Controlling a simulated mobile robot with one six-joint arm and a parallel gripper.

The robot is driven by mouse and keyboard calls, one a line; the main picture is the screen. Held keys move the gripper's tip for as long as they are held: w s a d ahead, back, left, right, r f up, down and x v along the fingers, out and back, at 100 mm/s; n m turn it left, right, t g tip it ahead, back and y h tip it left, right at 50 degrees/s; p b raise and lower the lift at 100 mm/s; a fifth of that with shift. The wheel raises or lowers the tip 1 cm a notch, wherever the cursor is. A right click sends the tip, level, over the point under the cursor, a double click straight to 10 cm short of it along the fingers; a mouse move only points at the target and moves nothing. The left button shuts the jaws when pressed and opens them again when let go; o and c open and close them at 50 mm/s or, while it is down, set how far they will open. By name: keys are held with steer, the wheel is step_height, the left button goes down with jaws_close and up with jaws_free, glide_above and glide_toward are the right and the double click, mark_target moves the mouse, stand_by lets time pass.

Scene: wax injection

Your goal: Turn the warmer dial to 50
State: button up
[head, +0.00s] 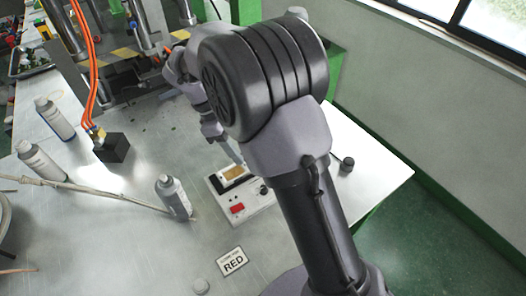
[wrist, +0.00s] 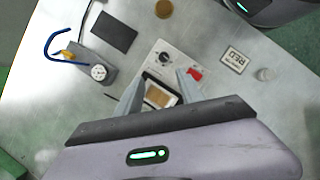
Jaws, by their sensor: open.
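The warmer is a white box (head: 250,205) on the metal table, also seen in the wrist view (wrist: 182,63). It has a red switch (head: 237,208), an amber-filled dark-rimmed well (wrist: 160,95) and a small dark dial (wrist: 165,57) on its top face. The dial's setting is too small to read. My gripper (wrist: 160,91) is open, its two fingers spread on either side of the well, with nothing between them that it grips. In the wrist view the dial lies beyond the fingertips. In the head view my arm hides part of the warmer's far side.
A RED label plate (head: 232,262) lies in front of the warmer. A bottle (head: 173,197) stands left of it, with more bottles (head: 55,118) farther left. A black block (head: 112,148) sits below orange hoses. The wrist view shows a grey box with a blue hose (wrist: 95,66).

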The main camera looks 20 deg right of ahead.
steer(key=b+x, duration=0.2)
steer(key=x, duration=0.3)
steer(key=b+x, duration=0.2)
steer(key=x, duration=0.3)
steer(key=s+b+x, duration=0.1)
steer(key=b+x, duration=0.1)
steer(key=x, duration=0.3)
steer(key=shift+a+f, duration=0.25)
steer(key=shift+f, duration=0.05)
steer(key=shift+d+f+b, duration=0.25)
steer(key=shift+f+b, duration=0.05)
steer(key=shift+f, duration=0.15)
jaws_close()
